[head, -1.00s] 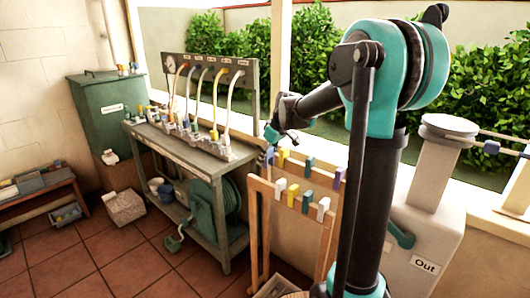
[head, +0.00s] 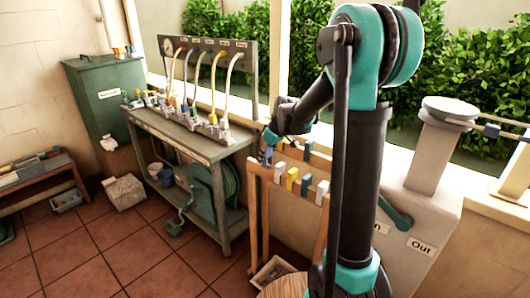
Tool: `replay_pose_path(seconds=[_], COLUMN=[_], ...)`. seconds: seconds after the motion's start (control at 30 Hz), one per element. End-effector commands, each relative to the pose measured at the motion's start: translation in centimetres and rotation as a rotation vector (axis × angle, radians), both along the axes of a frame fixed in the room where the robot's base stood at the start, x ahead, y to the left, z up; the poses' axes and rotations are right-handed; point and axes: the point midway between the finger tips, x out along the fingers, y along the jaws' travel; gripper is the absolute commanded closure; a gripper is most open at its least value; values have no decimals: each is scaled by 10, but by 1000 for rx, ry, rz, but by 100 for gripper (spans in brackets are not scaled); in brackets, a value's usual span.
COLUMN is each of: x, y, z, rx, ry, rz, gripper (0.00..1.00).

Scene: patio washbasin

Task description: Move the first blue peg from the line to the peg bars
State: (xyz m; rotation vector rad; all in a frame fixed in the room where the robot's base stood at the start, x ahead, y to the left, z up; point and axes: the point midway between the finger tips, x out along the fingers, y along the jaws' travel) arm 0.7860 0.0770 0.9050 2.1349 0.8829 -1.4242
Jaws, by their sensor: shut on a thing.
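The peg bars (head: 259,171) are a wooden rack with a front and a rear bar, bearing white, yellow and blue pegs. My gripper (head: 268,146) is at the left end of the front bar, shut on a blue peg (head: 267,157). The held peg is at or just above that bar, left of a white peg (head: 279,170); I cannot tell whether it touches the wood. My fingers hide part of it. The line (head: 510,134) runs between pale posts at the right, with another blue peg (head: 491,130) on it.
A grey workbench (head: 185,140) with hoses stands left of the rack. A green bin (head: 105,95) is at the back left. A pale box marked "Out" (head: 420,245) stands right of my arm. The tiled floor at the front left is clear.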

Motion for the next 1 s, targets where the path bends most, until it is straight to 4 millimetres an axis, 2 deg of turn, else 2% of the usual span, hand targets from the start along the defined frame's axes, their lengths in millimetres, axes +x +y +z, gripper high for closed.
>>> replay_pose_path(seconds=[0.5, 1.0], x=[0, 0], y=[0, 0], z=[-38, -44], rx=[0, 0], ry=[0, 0], rz=[0, 0], gripper=[88, 88])
